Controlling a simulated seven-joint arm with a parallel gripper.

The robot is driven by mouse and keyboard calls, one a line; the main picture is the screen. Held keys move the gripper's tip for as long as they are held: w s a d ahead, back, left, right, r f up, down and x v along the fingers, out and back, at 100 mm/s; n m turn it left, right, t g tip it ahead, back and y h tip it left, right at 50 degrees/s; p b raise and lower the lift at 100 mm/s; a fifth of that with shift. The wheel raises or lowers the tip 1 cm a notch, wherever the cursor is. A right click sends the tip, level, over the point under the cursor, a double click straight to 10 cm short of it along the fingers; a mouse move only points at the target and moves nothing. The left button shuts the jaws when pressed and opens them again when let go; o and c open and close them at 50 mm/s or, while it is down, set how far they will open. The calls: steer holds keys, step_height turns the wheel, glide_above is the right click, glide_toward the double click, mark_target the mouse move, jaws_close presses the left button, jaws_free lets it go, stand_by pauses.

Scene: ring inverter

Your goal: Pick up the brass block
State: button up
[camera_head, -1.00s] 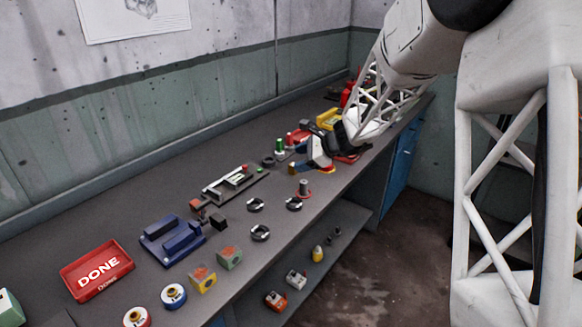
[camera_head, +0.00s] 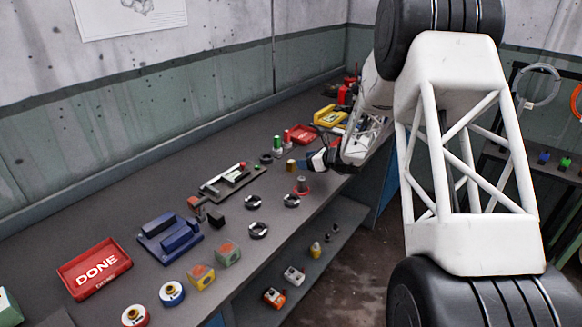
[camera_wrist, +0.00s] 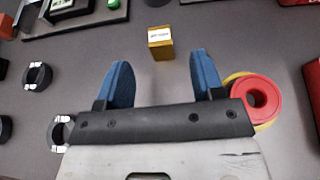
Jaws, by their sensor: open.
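The brass block (camera_wrist: 160,43) is a small yellow-gold box with a white label on top. It stands upright on the grey bench in the wrist view, straight ahead of my gripper (camera_wrist: 163,74). Its base lies just beyond the tips of my two blue fingers, which are apart with nothing between them. In the head view the block (camera_head: 290,165) is a small gold shape just left of my gripper (camera_head: 316,160). Black parts of my wrist hide some of the fingers there.
A red ring on a yellow one (camera_wrist: 255,98) lies beside my right finger in the wrist view. Dark ring parts (camera_wrist: 37,75) lie to the left. A grey fixture (camera_head: 230,181), green and red cylinders and a red tray (camera_head: 303,134) are nearby. Bench around the block is clear.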

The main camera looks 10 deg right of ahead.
mark_target(291, 161)
steer(key=shift+x, duration=1.3)
steer(key=shift+x, duration=2.6)
steer(key=shift+f, duration=0.15)
steer(key=shift+s, duration=0.1)
jaws_close()
